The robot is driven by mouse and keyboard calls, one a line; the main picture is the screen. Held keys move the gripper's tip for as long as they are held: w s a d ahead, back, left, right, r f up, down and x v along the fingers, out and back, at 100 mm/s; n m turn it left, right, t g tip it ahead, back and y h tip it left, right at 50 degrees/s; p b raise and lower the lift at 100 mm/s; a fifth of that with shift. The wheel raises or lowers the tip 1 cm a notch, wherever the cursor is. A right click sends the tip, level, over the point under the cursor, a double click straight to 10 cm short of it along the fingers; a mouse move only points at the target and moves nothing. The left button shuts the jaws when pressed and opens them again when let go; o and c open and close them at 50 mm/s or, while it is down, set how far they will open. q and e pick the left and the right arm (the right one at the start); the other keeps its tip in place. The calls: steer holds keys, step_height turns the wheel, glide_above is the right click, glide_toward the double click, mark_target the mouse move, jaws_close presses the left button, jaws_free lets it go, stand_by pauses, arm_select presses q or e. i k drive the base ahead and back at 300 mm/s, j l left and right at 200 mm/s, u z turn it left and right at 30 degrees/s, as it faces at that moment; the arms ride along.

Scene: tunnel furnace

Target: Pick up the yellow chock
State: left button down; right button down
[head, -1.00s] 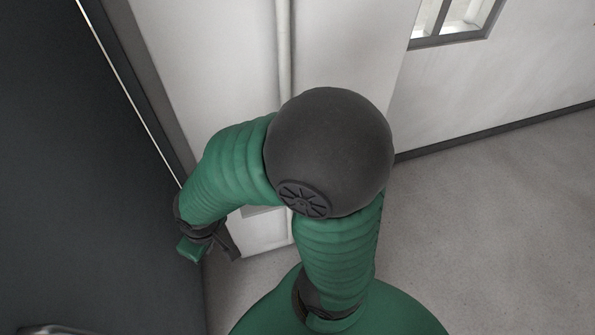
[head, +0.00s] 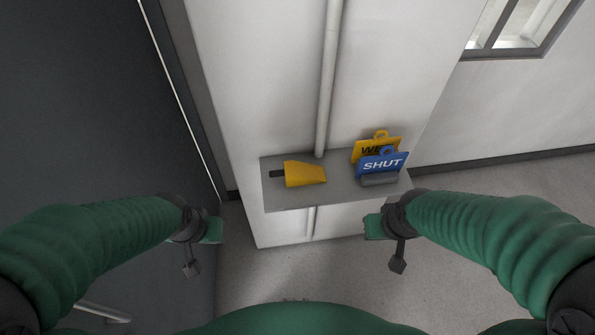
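The yellow chock (head: 304,174) lies on a grey shelf (head: 300,200) against the white pillar. It is wedge-like, with a dark part sticking out at its left end. My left gripper (head: 203,249) is left of the shelf and nearer to me, apart from the chock. Its two fingers are spread, with nothing between them. My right gripper (head: 386,248) is in front of the shelf's right end, also with spread fingers and empty.
A yellow sign (head: 365,149) and a blue sign reading "SHUT" (head: 382,163) stand at the shelf's right end, with a grey roll-like piece (head: 380,180) in front. A vertical pipe (head: 327,80) runs behind the shelf. A dark door (head: 80,110) is at left.

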mark_target(296, 173)
steer(key=k+j+u, duration=0.15)
steer(key=k+u, duration=0.25)
steer(key=k, duration=0.25)
steer(key=l+u, duration=0.2)
steer(key=u, duration=0.25)
steer(key=l+u, duration=0.2)
steer(key=u, duration=0.2)
steer(key=l+u, duration=0.25)
steer(key=u, duration=0.2)
steer(key=l+u, duration=0.2)
steer(key=u, duration=0.25)
steer(key=l+u, duration=0.15)
steer(key=u, duration=0.25)
steer(key=k+l, duration=0.25)
steer(key=l, duration=0.15)
steer(key=k+l, duration=0.2)
steer(key=l, duration=0.25)
steer(key=k+l, duration=0.25)
steer(key=l, duration=0.15)
steer(key=k+l, duration=0.25)
steer(key=l, duration=0.2)
steer(key=k+l, duration=0.2)
steer(key=l, duration=0.2)
steer(key=k+l, duration=0.25)
steer(key=l, duration=0.15)
steer(key=i, duration=0.9)
